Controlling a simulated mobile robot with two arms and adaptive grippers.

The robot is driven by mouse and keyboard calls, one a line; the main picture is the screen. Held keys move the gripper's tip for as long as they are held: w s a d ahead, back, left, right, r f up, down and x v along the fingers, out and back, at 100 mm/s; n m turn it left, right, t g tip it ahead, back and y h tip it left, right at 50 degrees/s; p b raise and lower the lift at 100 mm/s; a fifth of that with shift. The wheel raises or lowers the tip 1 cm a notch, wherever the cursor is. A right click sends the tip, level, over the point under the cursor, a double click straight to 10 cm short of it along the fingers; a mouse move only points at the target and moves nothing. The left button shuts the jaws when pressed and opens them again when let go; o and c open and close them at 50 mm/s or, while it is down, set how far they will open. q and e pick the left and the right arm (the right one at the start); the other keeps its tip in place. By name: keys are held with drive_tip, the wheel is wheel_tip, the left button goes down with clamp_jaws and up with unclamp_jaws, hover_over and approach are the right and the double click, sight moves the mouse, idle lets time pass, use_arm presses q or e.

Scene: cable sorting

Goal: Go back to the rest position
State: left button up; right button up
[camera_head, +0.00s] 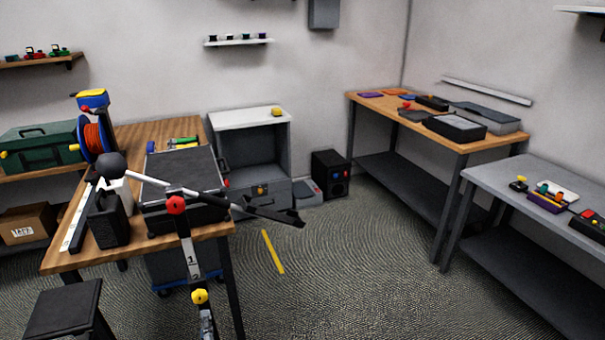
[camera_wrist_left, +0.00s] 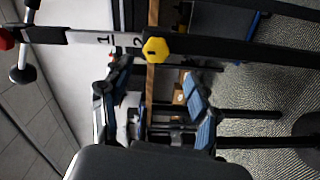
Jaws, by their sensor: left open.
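My right gripper is in neither view.
A post with red and yellow knobs (camera_head: 192,264) stands close to the left gripper. The bench holds a black case (camera_head: 185,165) and a cable reel (camera_head: 98,138). A grey cabinet (camera_head: 250,118) stands behind. Floor (camera_head: 350,280) is clear centre-right.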

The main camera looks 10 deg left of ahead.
use_arm(q)
drive_tip(key=s+d+f+m+g+h, duration=0.25)
drive_tip(key=s+d+f+m, duration=0.2)
drive_tip(key=f, duration=0.45)
drive_tip(key=s+d+f+m+g+h, duration=0.1)
drive_tip(key=s+d+f+m+h, duration=0.4)
drive_tip(key=f, duration=0.4)
drive_tip(key=s+d+f+m+g+h, duration=0.2)
drive_tip(key=s+d+f+m, duration=0.1)
drive_tip(key=s+f+m, duration=0.4)
drive_tip(key=s+a+f+m+g, duration=0.1)
drive_tip(key=s+f+m+g, duration=0.1)
drive_tip(key=s, duration=0.7)
drive_tip(key=s+a+f+m+g, duration=0.1)
drive_tip(key=s+f+m+g, duration=0.2)
drive_tip(key=s+f, duration=0.4)
drive_tip(key=s+a+f+m+g, duration=0.1)
drive_tip(key=s+f+m+g, duration=0.2)
drive_tip(key=s, duration=0.9)
drive_tip(key=shift+a+f+g, duration=0.3)
drive_tip(key=shift+f+g, duration=0.05)
drive_tip(key=shift+f, duration=0.55)
